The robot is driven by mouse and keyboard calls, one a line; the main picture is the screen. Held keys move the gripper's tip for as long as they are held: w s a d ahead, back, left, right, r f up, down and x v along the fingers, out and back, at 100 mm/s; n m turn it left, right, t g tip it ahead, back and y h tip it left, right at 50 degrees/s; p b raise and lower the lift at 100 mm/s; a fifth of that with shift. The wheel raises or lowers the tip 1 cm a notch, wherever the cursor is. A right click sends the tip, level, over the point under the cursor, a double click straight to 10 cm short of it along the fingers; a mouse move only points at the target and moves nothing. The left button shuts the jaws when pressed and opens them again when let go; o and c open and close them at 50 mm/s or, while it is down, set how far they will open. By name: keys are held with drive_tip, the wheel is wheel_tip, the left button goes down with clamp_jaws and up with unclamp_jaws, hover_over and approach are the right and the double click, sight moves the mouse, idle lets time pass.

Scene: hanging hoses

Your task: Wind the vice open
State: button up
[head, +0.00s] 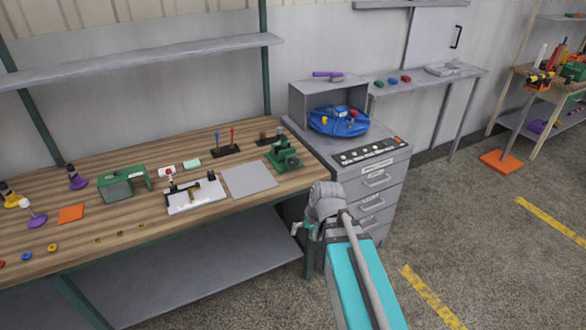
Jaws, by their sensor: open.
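A green vice (285,155) stands at the right end of the wooden workbench (150,228), near the back corner. It is small in the head view, and I cannot tell how far apart its jaws are or make out its handle clearly. My gripper (297,229) is in front of the bench's right end, nearer to me than the vice and clearly apart from it. It is open with nothing seen between its fingers, and my arm partly hides it.
A grey plate (249,180) and a white board (195,194) lie left of the vice. A grey drawer cabinet (375,180) with a blue turntable (339,121) stands right of the bench. A shelf (140,65) hangs above.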

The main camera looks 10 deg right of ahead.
drive_tip(key=w+a+f+m+t+y+b, duration=0.3)
drive_tip(key=w+m+b, duration=0.2)
drive_tip(key=w, duration=0.3)
drive_tip(key=m+t+b, duration=1.2)
drive_tip(key=m+b, duration=0.2)
drive_tip(key=m, duration=0.8)
approach(295, 162)
drive_tip(key=v, duration=0.3)
drive_tip(key=shift+s+f, duration=0.2)
drive_tip(key=shift+f, duration=0.05)
drive_tip(key=shift+w, duration=0.1)
drive_tip(key=x, duration=1.3)
drive_tip(key=shift+w+a+r, duration=0.1)
drive_tip(key=shift+w+r, duration=0.05)
drive_tip(key=shift+w, duration=0.1)
